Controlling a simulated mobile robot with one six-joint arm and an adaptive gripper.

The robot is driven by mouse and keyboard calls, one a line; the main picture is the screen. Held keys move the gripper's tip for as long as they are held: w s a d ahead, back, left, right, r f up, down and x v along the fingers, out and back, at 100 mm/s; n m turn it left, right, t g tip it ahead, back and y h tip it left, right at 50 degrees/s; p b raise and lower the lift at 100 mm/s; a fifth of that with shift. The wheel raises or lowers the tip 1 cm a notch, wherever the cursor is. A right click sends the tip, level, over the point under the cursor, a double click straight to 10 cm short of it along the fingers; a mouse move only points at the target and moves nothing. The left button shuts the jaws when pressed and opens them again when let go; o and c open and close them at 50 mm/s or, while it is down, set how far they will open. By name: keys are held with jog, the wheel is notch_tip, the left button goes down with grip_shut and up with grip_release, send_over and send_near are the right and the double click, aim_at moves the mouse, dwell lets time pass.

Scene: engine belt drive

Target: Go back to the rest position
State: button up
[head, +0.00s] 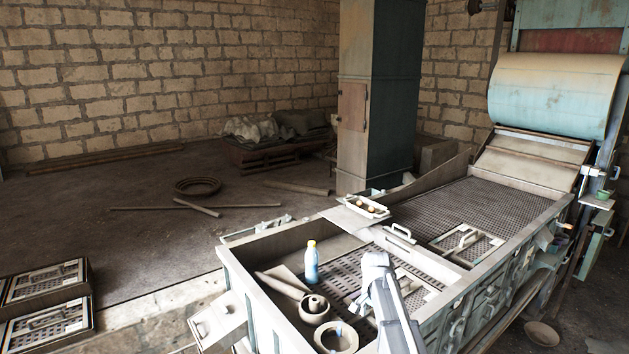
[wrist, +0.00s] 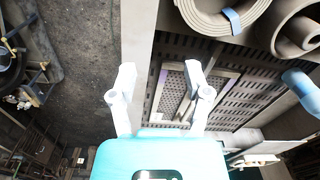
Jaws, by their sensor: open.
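My gripper (wrist: 160,78) shows in the wrist view with its two pale fingers spread apart and nothing between them. Beneath and beyond the fingers lie the machine's pale edge and a framed grate panel (wrist: 180,93), apart from the fingers as far as I can tell. In the head view my pale arm (head: 390,310) rises at the bottom, over the near part of the long machine bed (head: 240,285). The fingers cannot be made out there.
A blue bottle with a yellow top (head: 311,265) stands in the bed, left of my arm. Round rolled parts (head: 314,310) lie near it. A small tray (head: 350,205) with round items sits on the bed's far edge. A tall cabinet (head: 375,100) stands behind. The floor at left is largely open.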

jog(key=s+n, duration=0.8)
jog(key=s, duration=1.2)
notch_tip(320, 180, down, 22)
jog(key=s+b, duration=0.2)
jog(key=b, duration=2)
jog(key=shift+s, duration=0.4)
